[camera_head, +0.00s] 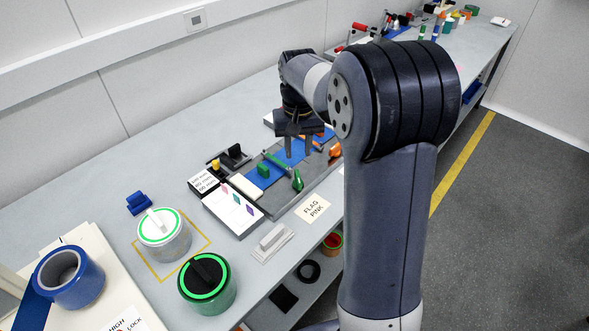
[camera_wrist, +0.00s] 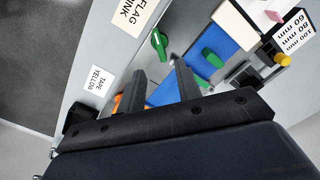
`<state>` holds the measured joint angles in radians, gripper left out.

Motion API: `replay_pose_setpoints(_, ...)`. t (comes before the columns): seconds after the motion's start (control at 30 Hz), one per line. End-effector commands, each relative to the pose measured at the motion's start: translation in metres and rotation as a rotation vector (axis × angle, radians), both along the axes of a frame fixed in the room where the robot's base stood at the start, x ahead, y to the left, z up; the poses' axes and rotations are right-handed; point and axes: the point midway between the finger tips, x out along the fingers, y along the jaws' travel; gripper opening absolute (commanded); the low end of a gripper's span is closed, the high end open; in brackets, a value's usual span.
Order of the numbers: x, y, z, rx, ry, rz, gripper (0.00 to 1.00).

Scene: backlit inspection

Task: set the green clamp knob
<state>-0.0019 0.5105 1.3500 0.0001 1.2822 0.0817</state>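The green clamp knob (camera_head: 297,180) is an elongated green handle at the front edge of a grey fixture plate (camera_head: 272,200) on the bench. It also shows in the wrist view (camera_wrist: 159,43), beyond my fingertips and above the gap between them. My gripper (camera_head: 299,147) points down over the blue strip of the fixture, behind the knob in the head view. In the wrist view my gripper (camera_wrist: 159,68) has its two dark fingers apart with nothing between them. It does not touch the knob. Part of the fixture is hidden behind my fingers and palm.
A green block (camera_head: 263,170) stands on the blue strip (camera_head: 265,180). An orange part (camera_head: 335,150) lies at the fixture's right end. A FLAG PINK card (camera_head: 313,208) and a grey handled block (camera_head: 271,243) lie in front. Two round green-ringed pots (camera_head: 163,240) stand left.

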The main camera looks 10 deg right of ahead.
Motion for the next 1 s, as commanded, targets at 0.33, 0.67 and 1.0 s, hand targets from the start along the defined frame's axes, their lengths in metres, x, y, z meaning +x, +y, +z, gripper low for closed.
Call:
replay_pose_setpoints(0.33, -0.001, 0.000, -0.065, 0.000, 0.004, 0.000, 0.33)
replay_pose_setpoints(0.67, 0.000, 0.000, -0.091, 0.000, -0.001, 0.000, 0.33)
replay_pose_setpoints(1.0, 0.000, 0.000, -0.092, 0.000, -0.001, 0.000, 0.24)
